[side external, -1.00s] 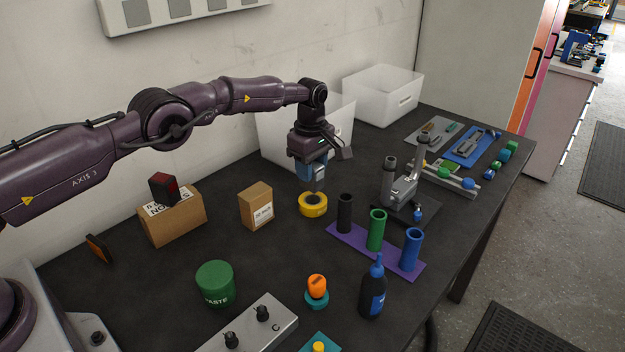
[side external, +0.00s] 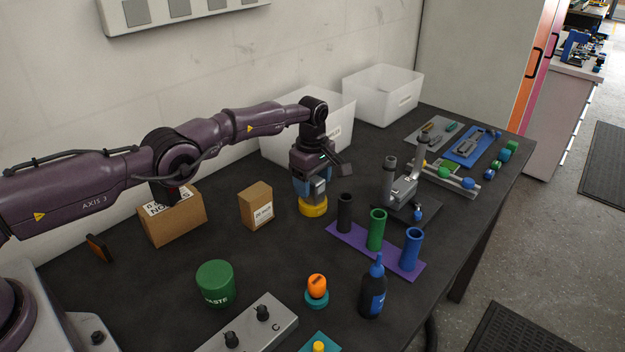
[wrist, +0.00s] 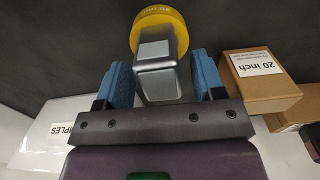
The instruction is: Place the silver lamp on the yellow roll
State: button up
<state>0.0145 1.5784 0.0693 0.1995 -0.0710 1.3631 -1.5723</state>
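The silver lamp (wrist: 156,70), a blocky grey piece, stands on the yellow roll (side external: 313,207), seemingly touching its top. The roll also shows behind the lamp in the wrist view (wrist: 160,20). My gripper (wrist: 163,72) points down over the roll with its blue fingers on either side of the lamp. In the side view the lamp (side external: 319,188) is partly hidden by my gripper.
A cardboard box (side external: 256,206) stands left of the roll. A purple base (side external: 345,235) with black, green and blue tubes is close on the right. White bins (side external: 285,140) stand behind. The tabletop in front of the roll is clear.

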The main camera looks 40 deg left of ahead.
dwell(0.3)
jog(key=s+a+r+m+t, duration=0.1)
jog(key=s+r+m, duration=0.1)
jog(key=r, duration=1.1)
jog(key=s+r+m, duration=0.2)
jog(key=r, duration=1.1)
jog(key=s+r+m+t, duration=0.2)
jog(key=s+r+m, duration=0.3)
jog(key=s+r, duration=0.5)
jog(key=s+f+m+t, duration=0.1)
jog(key=s+f+m, duration=0.2)
jog(key=s, duration=1)
jog(key=s+f+m+t, duration=0.1)
jog(key=s+f+m, duration=0.2)
jog(key=s, duration=1)
jog(key=m, duration=0.3)
jog(key=shift+s+d+f+t, duration=0.15)
jog(key=shift+d+f+t, duration=0.1)
jog(key=shift+t, duration=0.05)
